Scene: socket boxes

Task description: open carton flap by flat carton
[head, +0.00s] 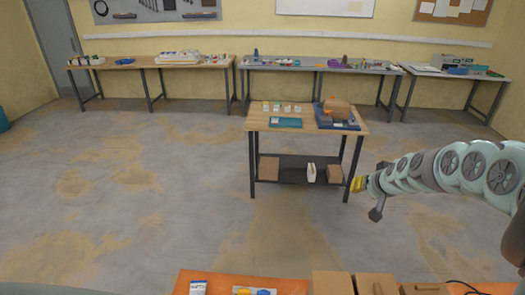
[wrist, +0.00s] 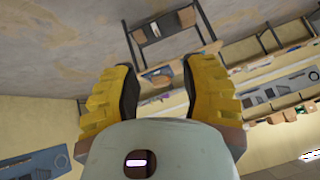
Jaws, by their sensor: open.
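Several brown cartons stand along the bottom edge of the head view on an orange surface: one at the left (head: 333,284), one in the middle (head: 376,285) and one at the right (head: 425,289). The picture edge cuts them off, and I cannot tell which is the flat carton or how their flaps stand. My gripper (head: 358,185) has yellow fingers and is held up in the air, well away from these cartons. In the wrist view my gripper (wrist: 160,90) is open, with nothing between its fingers.
The orange table (head: 230,281) bears a white packet (head: 198,288) and a tray of coloured things (head: 255,291). A wooden table (head: 300,118) with a lower shelf stands mid-room. Benches (head: 150,64) line the back wall. The floor at left (head: 110,190) is clear.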

